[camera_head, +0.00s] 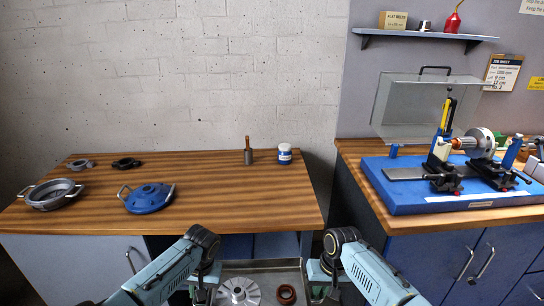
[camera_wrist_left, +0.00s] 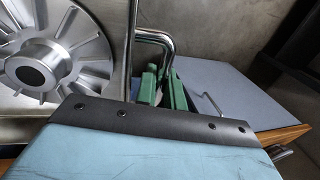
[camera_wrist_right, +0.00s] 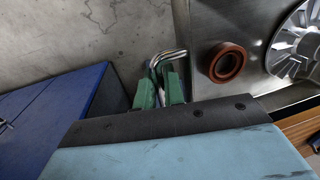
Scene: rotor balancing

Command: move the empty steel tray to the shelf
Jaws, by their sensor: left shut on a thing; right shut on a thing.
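The steel tray (camera_head: 262,267) is at the bottom middle of the head view, in front of the wooden bench. It is not empty: a finned silver rotor (camera_head: 238,292) and a reddish-brown ring (camera_head: 287,294) lie in it. My left gripper (camera_head: 203,290) is shut on the tray's left handle, a bent chrome bar that shows in the left wrist view (camera_wrist_left: 150,38). My right gripper (camera_head: 321,285) is shut on the right handle, which shows in the right wrist view (camera_wrist_right: 165,60). The tray's near edge is cut off in the head view. The wall shelf (camera_head: 424,35) is at upper right.
The wooden bench (camera_head: 220,190) holds a grey housing (camera_head: 53,194), a blue cover (camera_head: 148,198), two small dark parts, a brush and a jar (camera_head: 285,154). At right a blue balancing stand (camera_head: 430,190) sits on another bench. The shelf holds a box (camera_head: 393,20) and a red bottle (camera_head: 453,22).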

